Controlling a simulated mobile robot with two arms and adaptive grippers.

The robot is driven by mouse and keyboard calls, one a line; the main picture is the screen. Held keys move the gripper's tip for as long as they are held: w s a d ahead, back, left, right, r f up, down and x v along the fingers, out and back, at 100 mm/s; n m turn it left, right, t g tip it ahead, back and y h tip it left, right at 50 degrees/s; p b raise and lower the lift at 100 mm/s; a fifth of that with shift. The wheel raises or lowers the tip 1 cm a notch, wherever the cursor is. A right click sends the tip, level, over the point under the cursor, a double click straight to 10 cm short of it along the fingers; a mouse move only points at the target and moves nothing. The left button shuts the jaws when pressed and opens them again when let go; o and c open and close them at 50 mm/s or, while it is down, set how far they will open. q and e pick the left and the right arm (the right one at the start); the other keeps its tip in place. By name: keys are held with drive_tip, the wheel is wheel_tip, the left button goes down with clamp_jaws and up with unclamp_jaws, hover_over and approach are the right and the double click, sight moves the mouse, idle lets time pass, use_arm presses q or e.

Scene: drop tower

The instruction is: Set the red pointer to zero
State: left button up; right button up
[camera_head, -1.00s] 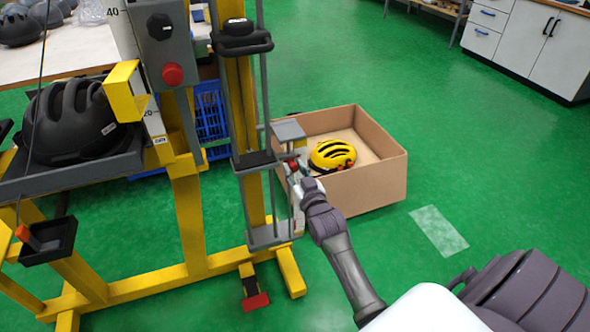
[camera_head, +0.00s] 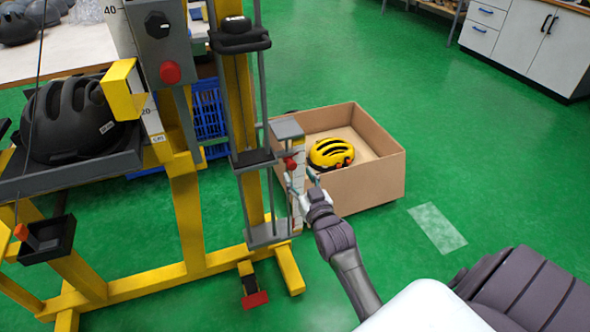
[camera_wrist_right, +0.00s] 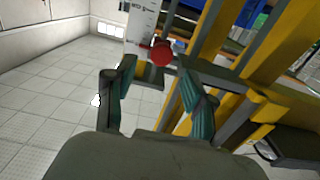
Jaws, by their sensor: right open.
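The red pointer is a red knob (camera_head: 290,163) on the white vertical scale (camera_head: 297,205) at the right side of the yellow drop tower. In the right wrist view the red knob (camera_wrist_right: 161,53) shows ahead, beyond and between my fingertips, near the lower end of the scale strip (camera_wrist_right: 142,20) as pictured. My right gripper (camera_head: 302,180) is just below and to the right of the knob in the head view. Its two fingers (camera_wrist_right: 156,78) are apart with nothing between them. The exact pointer reading is too small to tell. My left gripper is out of view.
A cardboard box (camera_head: 372,182) with a yellow helmet (camera_head: 331,152) stands on the floor behind my right gripper. A black helmet (camera_head: 70,122) sits on the tower's grey shelf. Grey rods and yellow posts (camera_head: 238,100) stand left of the scale.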

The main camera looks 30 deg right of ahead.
drive_tip(key=v, duration=0.3)
drive_tip(key=shift+s, duration=0.15)
idle(0.4)
